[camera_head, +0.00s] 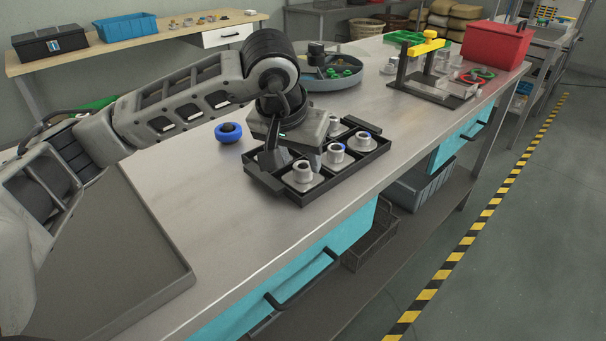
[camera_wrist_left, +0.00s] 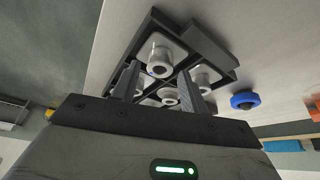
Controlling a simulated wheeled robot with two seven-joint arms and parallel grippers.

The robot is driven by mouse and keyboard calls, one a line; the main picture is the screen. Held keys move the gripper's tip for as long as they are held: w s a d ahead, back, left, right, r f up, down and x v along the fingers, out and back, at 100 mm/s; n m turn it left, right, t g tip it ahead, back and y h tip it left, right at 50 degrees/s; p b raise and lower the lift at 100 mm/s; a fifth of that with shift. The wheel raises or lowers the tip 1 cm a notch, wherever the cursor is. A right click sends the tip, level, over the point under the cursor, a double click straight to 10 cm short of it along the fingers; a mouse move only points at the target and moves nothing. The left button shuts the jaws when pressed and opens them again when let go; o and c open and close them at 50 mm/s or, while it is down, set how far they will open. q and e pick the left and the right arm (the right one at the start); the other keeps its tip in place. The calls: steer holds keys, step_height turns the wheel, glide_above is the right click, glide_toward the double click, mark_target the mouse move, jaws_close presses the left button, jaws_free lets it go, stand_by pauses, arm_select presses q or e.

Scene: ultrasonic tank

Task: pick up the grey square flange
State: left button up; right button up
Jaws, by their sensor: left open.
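Several grey square flanges, each with a round hub, stand in a black divided tray (camera_head: 345,179) on the bench. The nearest grey square flange (camera_head: 302,178) is in the tray's front compartment; others (camera_head: 337,157) (camera_head: 363,142) stand farther along. My left gripper (camera_head: 293,163) is over the tray's left part, fingers pointing down and apart, with nothing seen between them. In the left wrist view, the gripper (camera_wrist_left: 159,72) has its fingers over the tray (camera_wrist_left: 212,42), and a flange (camera_wrist_left: 162,54) shows between and beyond their tips. Contact cannot be told. The gripper partly hides the tray's back compartments. My right gripper is not in view.
A blue ring-shaped part (camera_head: 228,132) lies left of the tray. A round grey tray (camera_head: 331,72) with green parts is behind. A yellow-topped stand (camera_head: 430,75) and a red box (camera_head: 496,46) are at the far right.

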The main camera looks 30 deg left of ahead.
mark_target(302, 164)
arm_select(q)
steer(key=x, duration=0.3)
steer(key=shift+w+f, duration=0.1)
steer(key=shift+w, duration=0.15)
steer(key=shift+c, duration=0.3)
steer(key=c, duration=0.7)
steer(key=shift+c, duration=0.2)
